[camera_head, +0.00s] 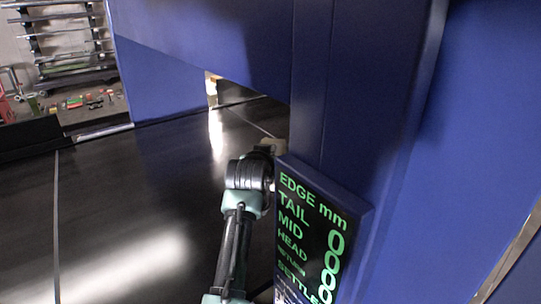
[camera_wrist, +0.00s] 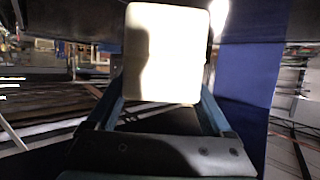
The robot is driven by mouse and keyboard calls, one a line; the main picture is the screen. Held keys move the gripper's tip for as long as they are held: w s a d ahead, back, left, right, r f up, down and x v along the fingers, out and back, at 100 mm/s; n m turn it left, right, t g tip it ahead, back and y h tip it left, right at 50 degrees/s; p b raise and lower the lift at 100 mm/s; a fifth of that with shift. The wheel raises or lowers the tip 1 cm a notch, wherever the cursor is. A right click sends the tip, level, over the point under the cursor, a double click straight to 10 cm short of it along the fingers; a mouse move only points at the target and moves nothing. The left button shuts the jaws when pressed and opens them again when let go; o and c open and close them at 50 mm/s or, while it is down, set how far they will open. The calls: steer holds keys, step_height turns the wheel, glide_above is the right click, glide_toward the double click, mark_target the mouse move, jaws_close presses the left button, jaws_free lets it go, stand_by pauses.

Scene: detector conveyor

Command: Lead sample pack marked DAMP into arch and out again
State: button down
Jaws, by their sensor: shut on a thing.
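A pale, cream block-shaped pack (camera_wrist: 163,55) fills the upper middle of the wrist view. My gripper (camera_wrist: 163,98) is shut on it, with a blue finger on each side. No DAMP marking shows on the face I see. The blue arch (camera_head: 215,35) stands over the black conveyor belt (camera_head: 110,200) in the head view. My arm reaches along the belt to the arch opening. Its far end is partly hidden behind the arch's near post (camera_head: 365,90); only a small beige patch shows there, and I cannot tell whether it is the pack.
A display panel (camera_head: 318,230) on the near post lists EDGE mm, TAIL, MID, HEAD and more lines, with green zeros. It stands close to the right of my arm. A blue wall shows right of the pack in the wrist view. The belt left of my arm is clear.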

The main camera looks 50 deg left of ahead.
steer(key=s+a, duration=0.3)
steer(key=s, duration=3.5)
steer(key=shift+r, duration=0.2)
steer(key=shift+a, duration=0.1)
steer(key=shift+f, duration=0.1)
